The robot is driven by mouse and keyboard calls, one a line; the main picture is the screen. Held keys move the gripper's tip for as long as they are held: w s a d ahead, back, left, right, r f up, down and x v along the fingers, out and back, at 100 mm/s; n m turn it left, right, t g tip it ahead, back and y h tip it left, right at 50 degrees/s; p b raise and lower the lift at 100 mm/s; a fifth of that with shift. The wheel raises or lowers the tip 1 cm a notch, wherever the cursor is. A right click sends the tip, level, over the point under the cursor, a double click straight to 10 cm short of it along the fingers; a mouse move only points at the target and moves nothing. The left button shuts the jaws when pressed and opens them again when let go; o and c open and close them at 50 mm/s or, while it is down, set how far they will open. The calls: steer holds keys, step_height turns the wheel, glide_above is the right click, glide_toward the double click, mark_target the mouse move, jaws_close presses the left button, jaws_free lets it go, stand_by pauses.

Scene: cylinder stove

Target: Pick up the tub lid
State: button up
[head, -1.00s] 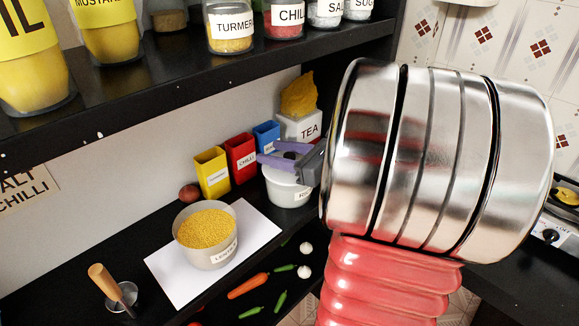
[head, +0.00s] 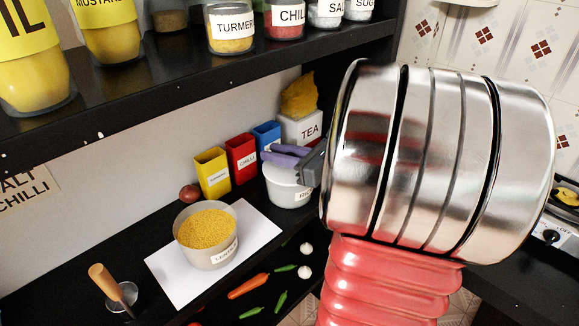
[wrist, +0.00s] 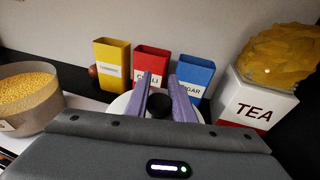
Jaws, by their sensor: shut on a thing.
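The white tub (head: 289,187) stands on the black counter, with its label partly cut off by my arm in the head view. Its white lid (wrist: 121,106) shows in the wrist view with a dark round knob (wrist: 159,105) at its middle. My gripper (head: 288,153) is at the top of the tub, its purple fingers on both sides of the knob. In the wrist view the fingers (wrist: 160,92) are closed in on the knob. The lid appears to sit on the tub, and I see no clear gap under it.
Yellow (head: 212,171), red (head: 241,157) and blue (head: 267,138) boxes stand just behind the tub. The TEA box (head: 301,129) is close at right. A pot of lentils (head: 207,238) sits at left on a white sheet. A black shelf (head: 200,75) with jars hangs above.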

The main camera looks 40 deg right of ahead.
step_height(320, 180, up, 10)
stand_by(0.7)
stand_by(0.5)
